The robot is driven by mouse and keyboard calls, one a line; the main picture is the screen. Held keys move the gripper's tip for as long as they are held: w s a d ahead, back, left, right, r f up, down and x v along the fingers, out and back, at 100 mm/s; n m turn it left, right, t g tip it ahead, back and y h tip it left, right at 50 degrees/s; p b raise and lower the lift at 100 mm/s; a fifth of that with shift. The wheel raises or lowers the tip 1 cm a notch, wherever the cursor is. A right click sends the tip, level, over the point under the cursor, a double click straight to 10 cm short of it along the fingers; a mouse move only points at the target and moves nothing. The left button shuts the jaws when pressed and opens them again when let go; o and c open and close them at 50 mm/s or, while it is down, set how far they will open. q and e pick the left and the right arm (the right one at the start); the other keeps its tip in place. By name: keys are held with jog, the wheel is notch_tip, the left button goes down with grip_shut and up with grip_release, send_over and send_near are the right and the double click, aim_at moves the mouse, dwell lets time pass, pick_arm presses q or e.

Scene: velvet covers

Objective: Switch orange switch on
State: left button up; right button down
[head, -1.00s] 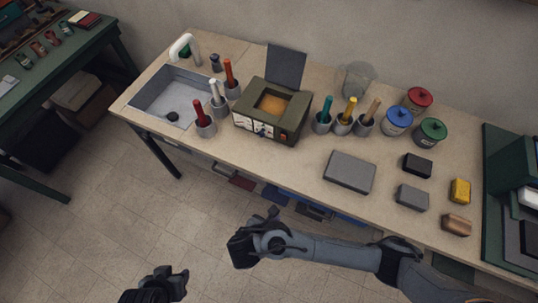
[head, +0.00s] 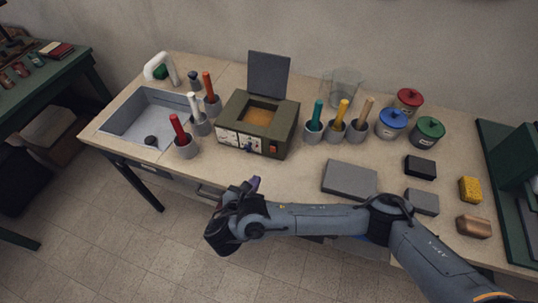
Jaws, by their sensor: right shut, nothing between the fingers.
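A small orange-red switch (head: 273,149) sits at the right end of the front panel of an olive-green box (head: 285,127). The switch is too small to tell its position. The box stands on the table with its grey lid raised and an orange-brown inside. My right gripper (head: 252,185) is shut and empty, in front of the box by the table's front edge. It is apart from the switch, lower and slightly left of it in the picture. My left gripper is out of view.
Cups with coloured-handled tools (head: 185,146) stand left of the box, more (head: 335,131) to its right. A sink (head: 150,117) is at the left. A grey slab (head: 350,180), small blocks and lidded jars (head: 391,124) are on the right. The table before the box is clear.

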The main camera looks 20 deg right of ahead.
jog(key=b, duration=0.3)
send_near(272, 149)
jog(key=x, duration=0.4)
jog(key=shift+w+d+f, duration=0.1)
jog(key=shift+d+f, duration=0.05)
jog(key=shift+f, duration=0.3)
jog(key=shift+w+d+r+b, duration=0.15)
jog(key=shift+w+d+b, duration=0.15)
jog(key=shift+w+d, duration=0.3)
jog(key=shift+w, duration=0.1)
